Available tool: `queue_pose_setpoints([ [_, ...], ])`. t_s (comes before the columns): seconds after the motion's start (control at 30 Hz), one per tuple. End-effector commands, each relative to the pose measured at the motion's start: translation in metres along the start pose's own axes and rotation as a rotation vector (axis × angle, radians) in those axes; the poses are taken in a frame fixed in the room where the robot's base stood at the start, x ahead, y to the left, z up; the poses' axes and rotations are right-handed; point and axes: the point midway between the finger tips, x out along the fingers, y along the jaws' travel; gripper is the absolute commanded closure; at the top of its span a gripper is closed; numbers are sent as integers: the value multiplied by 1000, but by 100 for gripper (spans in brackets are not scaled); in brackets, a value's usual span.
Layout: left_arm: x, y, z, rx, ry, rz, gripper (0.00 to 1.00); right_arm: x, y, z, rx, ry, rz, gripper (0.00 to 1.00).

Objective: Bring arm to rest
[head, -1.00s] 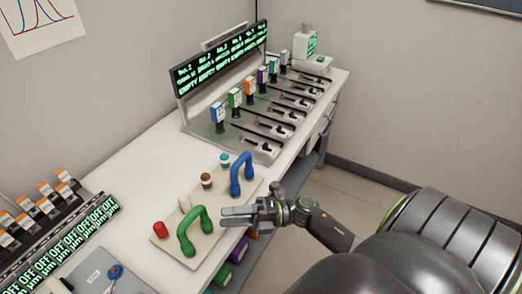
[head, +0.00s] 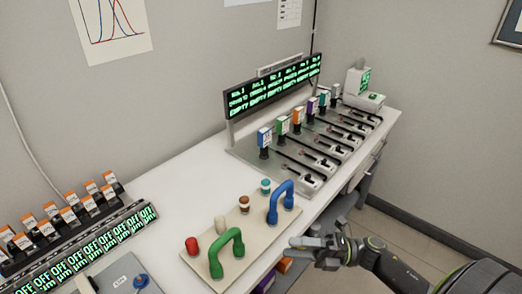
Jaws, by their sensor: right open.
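My right gripper (head: 312,247) is in the head view, at the front edge of the white table (head: 180,175), just right of a beige board (head: 255,236). Its fingers point left toward the board. It is open, and nothing shows between its fingers. My right arm (head: 385,262) reaches in from the lower right. My left gripper is not in view.
The board bears a green handle (head: 227,253), a blue handle (head: 281,203) and several small knobs. Behind it stand a dark display (head: 275,84) and a row of lever units (head: 310,160). A dark panel reading OFF (head: 95,245) lies at left. Floor is free at right.

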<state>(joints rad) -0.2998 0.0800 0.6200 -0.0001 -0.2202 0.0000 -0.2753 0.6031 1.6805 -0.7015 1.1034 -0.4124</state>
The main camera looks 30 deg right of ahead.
Motion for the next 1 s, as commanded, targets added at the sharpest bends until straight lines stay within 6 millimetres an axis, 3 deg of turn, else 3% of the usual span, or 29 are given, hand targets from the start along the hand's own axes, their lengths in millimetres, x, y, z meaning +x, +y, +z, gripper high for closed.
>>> queue_pose_setpoints([
  [0.17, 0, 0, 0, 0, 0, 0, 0, 0, -2, 1, 7, -10, -1, 55],
  [0.27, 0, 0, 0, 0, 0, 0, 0, -6, -16, 12, 65, -94, -6, 55],
  [0.37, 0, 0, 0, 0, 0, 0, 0, -22, -52, 34, 204, -288, -22, 55],
  [0.47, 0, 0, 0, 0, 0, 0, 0, -54, -109, 53, 407, -556, -49, 55],
  [0.57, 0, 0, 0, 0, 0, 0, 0, -92, -172, 53, 617, -815, -83, 55],
  [0.67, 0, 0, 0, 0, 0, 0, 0, -131, -233, 32, 821, -1056, -125, 55],
  [0.77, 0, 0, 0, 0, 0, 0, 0, -166, -289, -6, 1018, -1281, -175, 55],
  [0.9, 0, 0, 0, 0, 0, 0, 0, -205, -354, -83, 1277, -1570, -260, 55],
  [1.0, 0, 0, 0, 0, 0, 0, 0, -224, -387, -147, 1444, -1757, -332, 55],
])
